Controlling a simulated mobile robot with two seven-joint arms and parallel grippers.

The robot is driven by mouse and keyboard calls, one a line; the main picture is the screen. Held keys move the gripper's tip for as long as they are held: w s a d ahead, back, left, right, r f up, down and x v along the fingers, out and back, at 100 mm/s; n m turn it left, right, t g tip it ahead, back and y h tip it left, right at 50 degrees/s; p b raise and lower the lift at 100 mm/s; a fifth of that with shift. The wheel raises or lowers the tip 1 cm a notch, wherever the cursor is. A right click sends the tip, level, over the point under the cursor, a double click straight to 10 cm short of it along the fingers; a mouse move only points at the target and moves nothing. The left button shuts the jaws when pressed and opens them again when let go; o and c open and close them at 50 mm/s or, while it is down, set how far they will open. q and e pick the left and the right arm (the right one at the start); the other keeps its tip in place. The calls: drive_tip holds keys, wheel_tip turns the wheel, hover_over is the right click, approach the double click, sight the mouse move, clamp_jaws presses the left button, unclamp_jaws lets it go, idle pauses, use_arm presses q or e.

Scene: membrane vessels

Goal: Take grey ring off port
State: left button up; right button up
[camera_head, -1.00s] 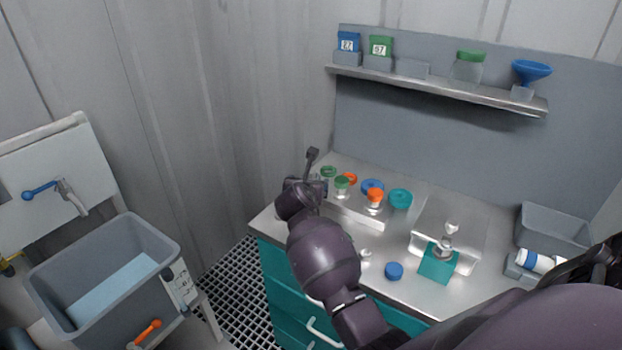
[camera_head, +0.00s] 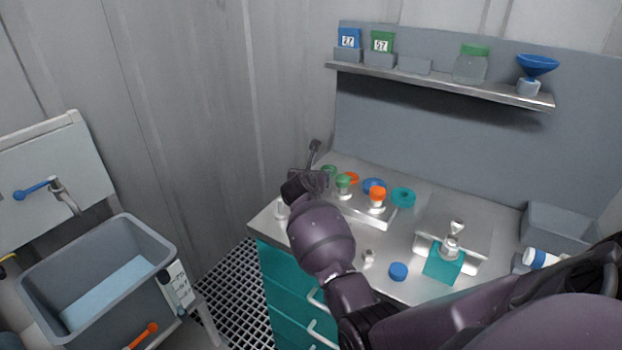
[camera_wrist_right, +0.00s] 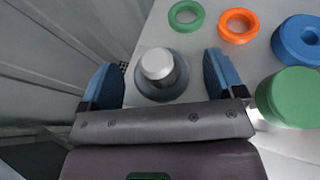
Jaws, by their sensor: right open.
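In the right wrist view a grey ring (camera_wrist_right: 161,94) lies around the base of a pale metal port (camera_wrist_right: 157,64). My right gripper (camera_wrist_right: 162,78) is open, with one blue-padded finger to the left of the ring and the other to its right. A gap shows between each pad and the ring, so neither finger seems to touch it. In the head view my right gripper (camera_head: 309,181) is over the left end of the bench, and the ring cannot be made out there. My left gripper is not in view.
Close to the right finger stands a green-capped port (camera_wrist_right: 290,95). Beyond are a green ring (camera_wrist_right: 186,29), an orange ring (camera_wrist_right: 223,36) and a blue ring (camera_wrist_right: 285,42). A shelf (camera_head: 450,87) runs above.

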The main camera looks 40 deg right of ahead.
drive_tip(key=c, duration=1)
